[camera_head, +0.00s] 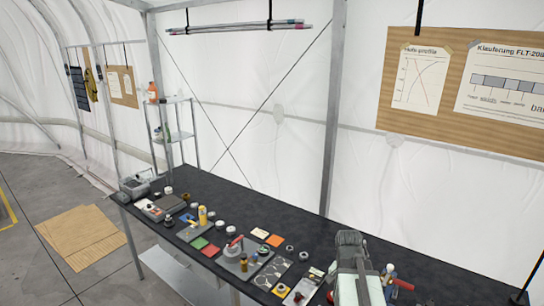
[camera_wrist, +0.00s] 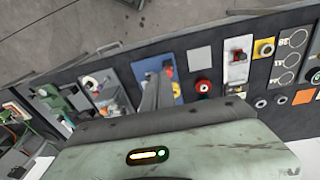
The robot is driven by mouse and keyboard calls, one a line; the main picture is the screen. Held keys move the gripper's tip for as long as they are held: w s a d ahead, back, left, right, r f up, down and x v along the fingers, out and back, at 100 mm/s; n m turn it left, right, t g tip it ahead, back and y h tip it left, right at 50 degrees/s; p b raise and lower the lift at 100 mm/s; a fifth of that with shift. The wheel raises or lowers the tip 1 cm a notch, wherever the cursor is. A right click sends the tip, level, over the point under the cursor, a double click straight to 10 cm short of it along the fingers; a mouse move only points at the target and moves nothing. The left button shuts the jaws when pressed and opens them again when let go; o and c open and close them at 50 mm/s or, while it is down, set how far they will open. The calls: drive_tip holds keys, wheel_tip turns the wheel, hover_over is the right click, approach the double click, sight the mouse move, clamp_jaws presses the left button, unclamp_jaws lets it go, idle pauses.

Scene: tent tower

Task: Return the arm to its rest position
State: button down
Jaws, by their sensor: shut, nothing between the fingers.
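My gripper (camera_wrist: 160,78) shows in the wrist view as dark grey fingers in front of a pale green housing with a small lit indicator. The fingers are together with nothing between them. They are above the dark workbench (camera_wrist: 205,65), over a blue panel; I cannot tell whether they touch it. In the head view my arm (camera_head: 352,262) extends over the front of the bench (camera_head: 330,240) at the lower right. The gripper's fingertips cannot be made out there.
Several small parts and plates line the bench's front edge, including a yellow bottle (camera_head: 202,215), a red-handled tool (camera_head: 235,246) and a grey bin (camera_head: 135,187). A red knob (camera_wrist: 203,86) is close to the fingers. The bench's rear strip is mostly clear. A shelf rack (camera_head: 172,135) stands behind its left end.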

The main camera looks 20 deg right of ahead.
drive_tip(key=w+a+n+y, duration=0.1)
drive_tip(key=w+a+n, duration=0.2)
drive_tip(key=a+n, duration=1.4)
drive_tip(key=a+f+m+b, duration=0.3)
drive_tip(key=a+f+b, duration=0.1)
drive_tip(key=f+b, duration=0.5)
drive_tip(key=a+f+m+b, duration=0.3)
drive_tip(key=a+f+b, duration=0.1)
drive_tip(key=f+b, duration=0.4)
drive_tip(key=shift+w+f+b, duration=0.15)
drive_tip(key=shift+f+b, duration=0.2)
